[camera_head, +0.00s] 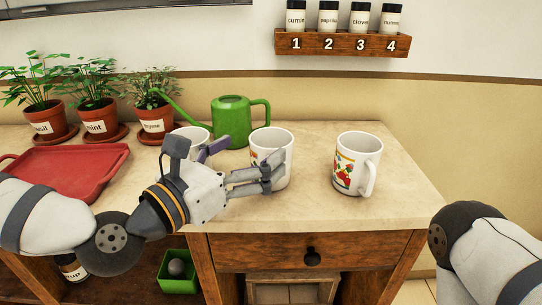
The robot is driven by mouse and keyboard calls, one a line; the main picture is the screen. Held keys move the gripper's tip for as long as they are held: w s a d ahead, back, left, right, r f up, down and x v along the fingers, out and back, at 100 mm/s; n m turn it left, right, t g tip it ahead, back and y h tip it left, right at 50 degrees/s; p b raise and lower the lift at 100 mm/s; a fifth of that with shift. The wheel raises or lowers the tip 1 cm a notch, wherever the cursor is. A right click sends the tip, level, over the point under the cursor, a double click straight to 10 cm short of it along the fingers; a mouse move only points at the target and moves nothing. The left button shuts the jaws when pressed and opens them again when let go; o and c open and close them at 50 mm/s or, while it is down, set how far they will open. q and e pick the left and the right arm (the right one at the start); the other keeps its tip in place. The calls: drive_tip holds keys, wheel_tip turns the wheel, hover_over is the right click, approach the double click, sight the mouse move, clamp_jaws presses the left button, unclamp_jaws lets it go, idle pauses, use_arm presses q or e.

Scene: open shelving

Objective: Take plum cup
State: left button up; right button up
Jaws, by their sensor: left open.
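Three white cups stand on the wooden counter: a left cup (191,130) mostly hidden behind my left gripper, a middle cup (271,137), and a right cup (358,146) with a red fruit picture and its handle towards the front right. The middle cup's picture is mostly covered, so I cannot tell which cup is the plum one.
A green watering can (231,118) stands behind the cups. A red tray (70,171) and potted herbs (97,113) are at the left. A spice rack (341,43) hangs on the wall. The counter (405,205) is clear around the right cup.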

use_arm(q)
drive_tip(key=x, duration=0.2)
drive_tip(key=f+x, duration=0.1)
drive_tip(key=x, duration=0.2)
drive_tip(key=shift+d, duration=0.35)
drive_tip(key=shift+w, duration=0.1)
drive_tip(key=c, duration=1.4)
